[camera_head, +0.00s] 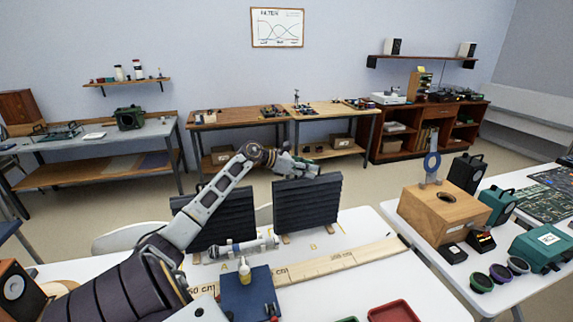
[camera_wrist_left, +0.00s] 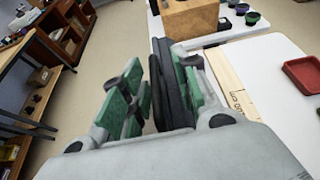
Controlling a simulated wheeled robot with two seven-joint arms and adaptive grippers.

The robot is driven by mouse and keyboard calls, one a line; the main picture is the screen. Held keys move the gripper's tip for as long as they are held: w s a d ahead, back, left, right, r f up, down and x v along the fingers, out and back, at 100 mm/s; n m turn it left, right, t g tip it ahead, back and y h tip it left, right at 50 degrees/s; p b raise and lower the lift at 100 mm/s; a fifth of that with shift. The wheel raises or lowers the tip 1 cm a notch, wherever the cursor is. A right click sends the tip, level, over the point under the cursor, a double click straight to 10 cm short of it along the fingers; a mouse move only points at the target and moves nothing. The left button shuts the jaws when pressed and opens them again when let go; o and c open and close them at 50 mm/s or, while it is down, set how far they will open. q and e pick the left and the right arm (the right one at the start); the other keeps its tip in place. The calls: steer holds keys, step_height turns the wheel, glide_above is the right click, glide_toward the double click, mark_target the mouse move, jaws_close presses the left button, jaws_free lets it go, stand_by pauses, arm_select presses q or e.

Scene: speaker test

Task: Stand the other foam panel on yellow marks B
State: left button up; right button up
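Two dark ribbed foam panels stand upright on the white table in the head view. The left panel (camera_head: 232,222) is by the yellow letter A (camera_head: 225,267), partly hidden behind my left arm. The right panel (camera_head: 308,205) stands on small wooden feet just behind the yellow letter B (camera_head: 313,247). My left gripper (camera_head: 302,167) is at the right panel's top edge. In the left wrist view its green fingers (camera_wrist_left: 165,88) are spread on either side of the dark panel (camera_wrist_left: 170,95), with a gap showing at the left finger. My right gripper is out of view.
A long wooden ruler (camera_head: 345,258) lies in front of the panels. A grey cylindrical device (camera_head: 243,247), a blue box (camera_head: 247,293) and a red tray (camera_head: 394,311) are nearby. A wooden box (camera_head: 445,212) stands on the right-hand table.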

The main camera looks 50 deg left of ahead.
mark_target(293, 179)
arm_select(q)
steer(key=shift+v, duration=1.35)
steer(key=shift+b+v, duration=0.35)
steer(key=shift+v, duration=1.2)
steer(key=v, duration=0.3)
steer(key=shift+s+b, duration=0.2)
steer(key=shift+b, duration=0.1)
steer(key=shift+v, duration=0.95)
steer(key=shift+s+a, duration=0.15)
steer(key=shift+a, duration=0.05)
steer(key=shift+r, duration=0.1)
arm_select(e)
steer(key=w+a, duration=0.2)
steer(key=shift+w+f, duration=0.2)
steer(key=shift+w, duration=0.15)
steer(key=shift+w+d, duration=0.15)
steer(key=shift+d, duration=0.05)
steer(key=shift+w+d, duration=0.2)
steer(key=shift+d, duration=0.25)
